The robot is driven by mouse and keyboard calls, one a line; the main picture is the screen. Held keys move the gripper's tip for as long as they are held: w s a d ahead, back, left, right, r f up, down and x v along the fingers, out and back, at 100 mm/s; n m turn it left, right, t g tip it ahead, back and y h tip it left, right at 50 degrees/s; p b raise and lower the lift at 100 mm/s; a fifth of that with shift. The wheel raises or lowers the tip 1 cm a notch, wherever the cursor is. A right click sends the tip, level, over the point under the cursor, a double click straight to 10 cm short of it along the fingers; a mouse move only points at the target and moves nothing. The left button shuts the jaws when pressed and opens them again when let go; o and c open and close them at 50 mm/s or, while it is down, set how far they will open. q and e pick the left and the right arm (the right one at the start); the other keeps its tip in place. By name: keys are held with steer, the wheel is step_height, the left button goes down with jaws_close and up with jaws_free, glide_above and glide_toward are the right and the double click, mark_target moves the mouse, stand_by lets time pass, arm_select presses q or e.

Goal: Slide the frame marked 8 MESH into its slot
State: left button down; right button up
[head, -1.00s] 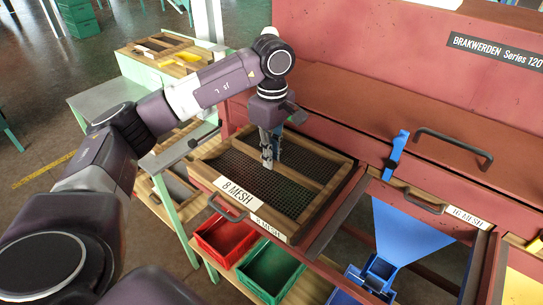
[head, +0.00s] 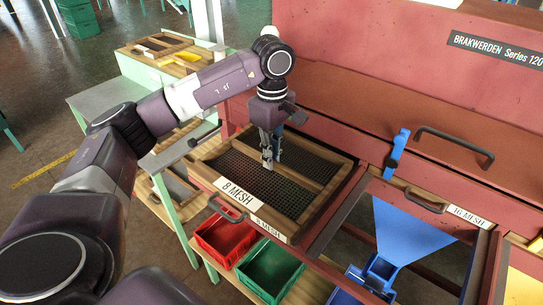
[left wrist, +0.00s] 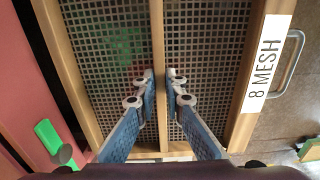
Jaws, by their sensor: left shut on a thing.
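The wooden frame marked 8 MESH (head: 237,192) lies over the left bay of the red machine, with dark mesh on both sides of a wooden middle bar. A second 8 MESH label (head: 270,230) is on the machine just below its front edge, partly covered. My left gripper (head: 269,160) points down at the frame and is shut on the middle bar. In the left wrist view its fingers (left wrist: 160,85) lie on either side of that bar, and the frame's label (left wrist: 267,62) is at the right. How far the frame is seated is hard to tell. My right gripper is not in view.
A red bin (head: 225,240) and a green bin (head: 268,270) stand below the frame. A blue clamp (head: 396,155) and a slot marked 16 MESH (head: 468,216) are to the right, above a blue chute (head: 405,232). A side table (head: 165,55) holds another wooden frame.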

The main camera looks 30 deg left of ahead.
arm_select(q)
steer(key=shift+f+b, duration=0.8)
steer(key=shift+f, duration=0.25)
steer(key=c, duration=1.9)
jaws_free()
steer(key=shift+c, duration=0.2)
step_height(320, 180, up, 12)
